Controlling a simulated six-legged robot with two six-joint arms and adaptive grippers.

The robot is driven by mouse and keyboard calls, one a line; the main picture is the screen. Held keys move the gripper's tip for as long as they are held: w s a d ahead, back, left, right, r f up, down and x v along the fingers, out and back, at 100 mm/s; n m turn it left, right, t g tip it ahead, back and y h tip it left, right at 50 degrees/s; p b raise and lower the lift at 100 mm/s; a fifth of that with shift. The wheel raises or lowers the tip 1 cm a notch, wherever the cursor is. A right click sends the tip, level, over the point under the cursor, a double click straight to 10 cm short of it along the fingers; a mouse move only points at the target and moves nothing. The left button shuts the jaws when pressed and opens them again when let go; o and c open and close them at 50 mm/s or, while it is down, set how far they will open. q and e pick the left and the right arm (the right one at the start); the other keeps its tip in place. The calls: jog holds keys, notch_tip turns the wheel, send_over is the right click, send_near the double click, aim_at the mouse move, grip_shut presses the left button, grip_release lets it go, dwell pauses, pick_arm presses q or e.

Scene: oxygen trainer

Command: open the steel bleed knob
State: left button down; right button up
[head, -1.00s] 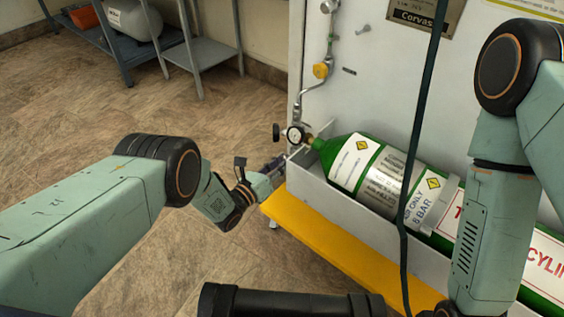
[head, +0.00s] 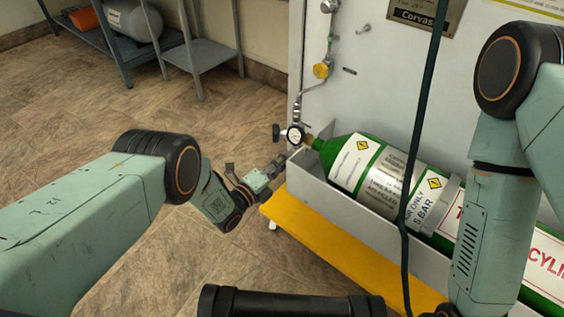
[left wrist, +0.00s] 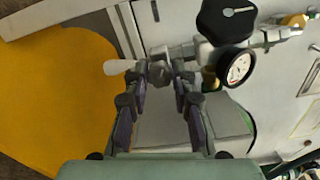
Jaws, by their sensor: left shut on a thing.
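The steel bleed knob (left wrist: 160,74) is a small grey metal piece below the regulator, seen in the left wrist view between my fingertips. My left gripper (left wrist: 161,69) is shut on it, one finger on each side. In the head view my left gripper (head: 279,163) reaches the front left end of the cylinder trough, just below the pressure gauge (head: 295,135); the knob is too small to make out there. The gauge also shows in the left wrist view (left wrist: 235,68), beside a black handwheel (left wrist: 226,20). My right gripper is not in view.
A green cylinder (head: 345,165) lies in a grey trough (head: 320,198) above a yellow step (head: 330,250). A white lever-like piece (left wrist: 118,67) sits left of my fingers. A dark cable (head: 420,110) hangs before the cabinet.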

pick_arm(q)
jog(key=shift+n, duration=11.6)
jog(key=c, duration=1.1)
grip_release()
jog(key=v, duration=1.2)
